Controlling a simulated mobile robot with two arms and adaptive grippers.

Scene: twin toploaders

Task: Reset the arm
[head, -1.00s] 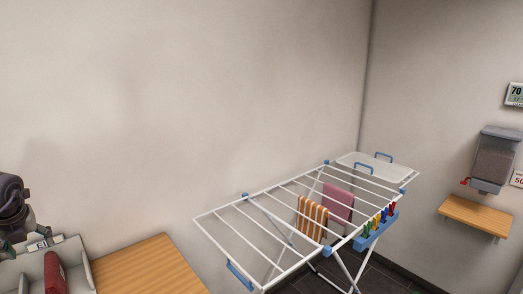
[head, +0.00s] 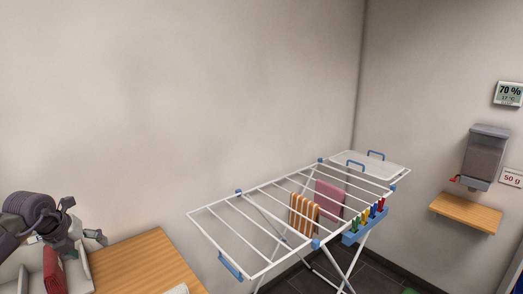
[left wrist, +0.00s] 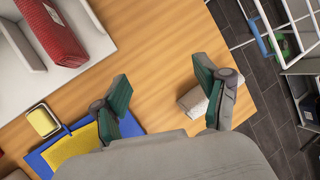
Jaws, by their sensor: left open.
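My left gripper (head: 84,221) comes in at the lower left of the head view, over the wooden table (head: 150,260). In the left wrist view its green-padded fingers (left wrist: 165,88) are spread apart with only bare table between them. Nothing is held. A white folded cloth (left wrist: 193,102) lies on the table by the right finger, near the table edge. A red rolled item (head: 54,270) sits in a white divided tray (head: 80,272) just below the gripper. My right gripper is in neither view.
A white drying rack (head: 262,268) stands right of the table, with an orange striped cloth (head: 303,213) and a pink cloth (head: 329,198) on it. A dispenser (head: 484,158) hangs above a wall shelf (head: 466,212).

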